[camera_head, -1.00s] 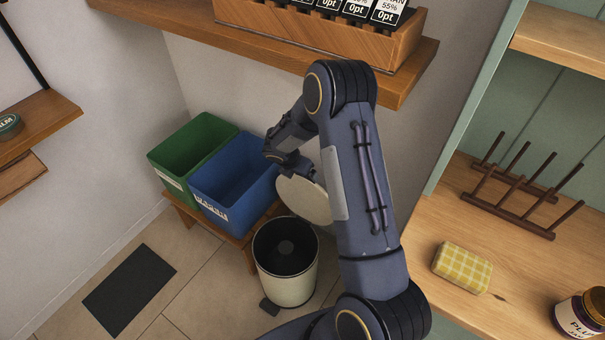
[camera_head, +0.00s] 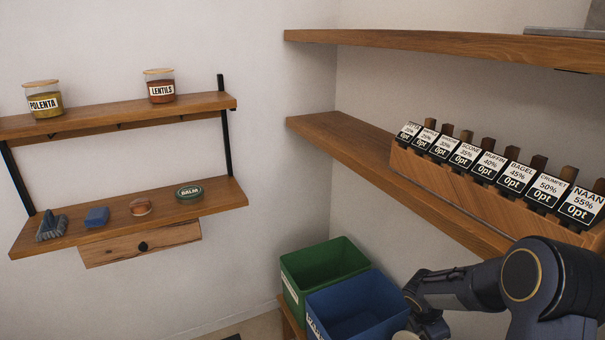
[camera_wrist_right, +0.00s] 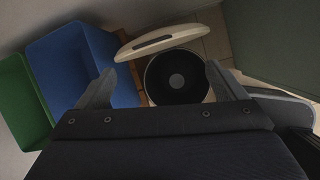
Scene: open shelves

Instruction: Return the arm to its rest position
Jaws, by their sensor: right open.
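My right arm (camera_head: 500,285) comes in from the lower right of the head view, bent at the elbow, with its wrist near the blue bin. My right gripper (camera_wrist_right: 160,70) is open and empty in the right wrist view, its two fingers spread apart. Beyond the fingers is the round waste bin (camera_wrist_right: 158,92) with a dark inside. Its pale lid (camera_wrist_right: 160,42) stands raised. In the head view the fingers are not clearly visible. My left gripper is not in view.
A green bin (camera_head: 320,262) and a blue bin (camera_head: 340,302) stand beside my wrist. A wooden shelf (camera_head: 350,140) with a rack of labelled cards (camera_head: 440,172) is above and behind my arm. A small wall shelf (camera_head: 110,222) is at left. The floor between is mostly out of view.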

